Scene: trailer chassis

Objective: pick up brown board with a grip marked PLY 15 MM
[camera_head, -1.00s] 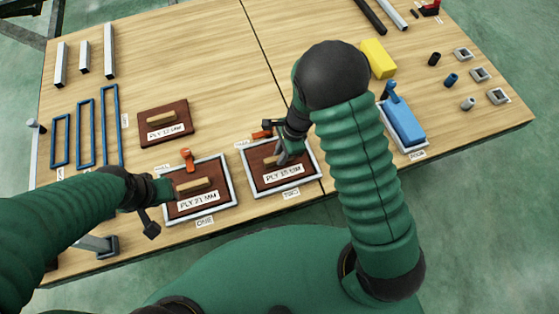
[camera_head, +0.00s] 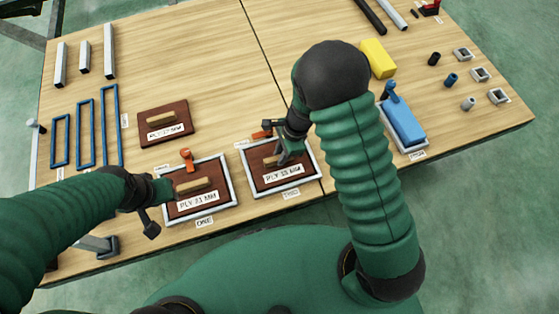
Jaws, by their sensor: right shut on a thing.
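The brown board marked PLY 15 MM (camera_head: 296,181) lies flat inside a light frame (camera_head: 264,193) labelled TWO, at the table's near edge. Its light wooden grip (camera_head: 271,161) is partly hidden by my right gripper (camera_head: 285,157). My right gripper comes down from above and is shut on that grip. My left gripper (camera_head: 151,212) is beside the left end of the board marked PLY 21 MM (camera_head: 221,198), which lies in a frame labelled ONE; whether its jaws are open I cannot tell.
A third brown board (camera_head: 180,112) lies behind. Orange clamps (camera_head: 187,158) stand at the two frames' back edges. Blue rectangular frames (camera_head: 85,128) lie at left. A blue block (camera_head: 405,124) and a yellow block (camera_head: 378,58) are at right.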

